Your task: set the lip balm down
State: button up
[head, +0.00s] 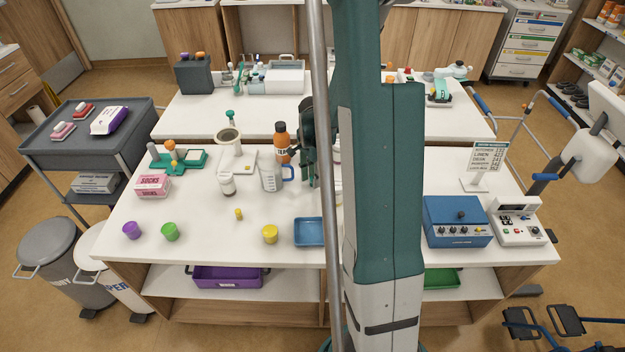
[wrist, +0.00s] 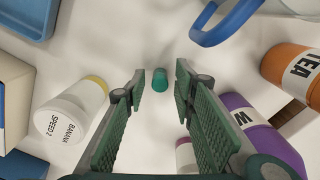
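A small green cylinder (wrist: 160,80), which looks like the lip balm, shows in the wrist view on the white table top. It lies between and just beyond my fingertips, with a gap on both sides. My gripper (wrist: 160,84) is open and nothing is held in it. In the head view my gripper (head: 306,150) is beside the orange bottle (head: 282,142), partly hidden by my own arm. The green cylinder does not show in the head view. I cannot tell whether it stands fully upright.
In the wrist view a white jar with a yellow lid (wrist: 70,112) is left, an orange bottle (wrist: 295,72) and a purple bottle (wrist: 255,125) are right. A blue-handled jug (head: 271,178) and a blue tray (head: 309,232) are close by.

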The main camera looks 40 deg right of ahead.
aim_at(311, 178)
notch_tip(311, 178, up, 11)
jog(key=p, duration=0.1)
dwell(0.6)
dwell(0.6)
jog(key=s+a+r+n+t+h, duration=0.1)
jog(key=a+r+n+t, duration=0.1)
jog(key=a+r+n, duration=0.6)
jog(key=s+a+r+n+t, duration=0.1)
jog(key=s+a+r, duration=0.1)
jog(key=a+r, duration=0.75)
jog(key=s+a+n+t, duration=0.1)
jog(key=s+a+n, duration=0.3)
jog(key=a, duration=0.2)
jog(key=s+a+r+n+t, duration=0.1)
jog(key=s+a+n, duration=0.2)
jog(key=a, duration=0.4)
jog(key=s+a+r+n+t+y, duration=0.1)
jog(key=s+a+n+t, duration=0.1)
jog(key=s+a+n, duration=0.2)
jog(key=a, duration=0.3)
jog(key=shift+s+a+n, duration=0.15)
jog(key=shift+s+n, duration=0.15)
